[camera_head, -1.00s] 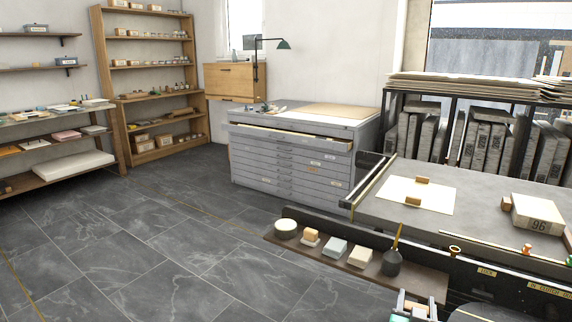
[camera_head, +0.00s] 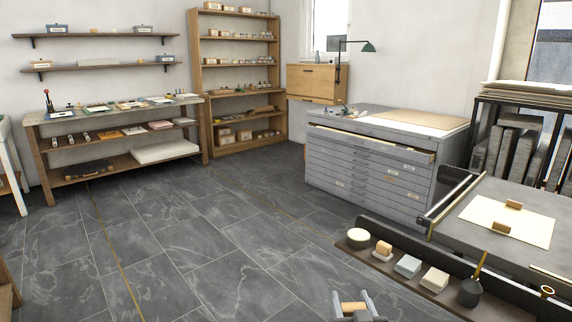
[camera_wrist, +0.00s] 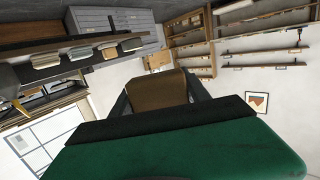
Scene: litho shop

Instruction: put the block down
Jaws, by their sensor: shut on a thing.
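My gripper (camera_head: 354,301) shows at the bottom edge of the head view, its two pale fingers shut on a brown block (camera_head: 353,307). The block is held in the air, left of the dark ledge with small items. In the wrist view the brown block (camera_wrist: 158,90) sits between the dark fingers of my gripper (camera_wrist: 160,82). Nothing is seen touching the block except the fingers.
The press bed (camera_head: 472,200) lies right. A grey flat-file cabinet (camera_head: 365,165) stands behind. A workbench (camera_head: 120,118) stands left. The floor between is clear.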

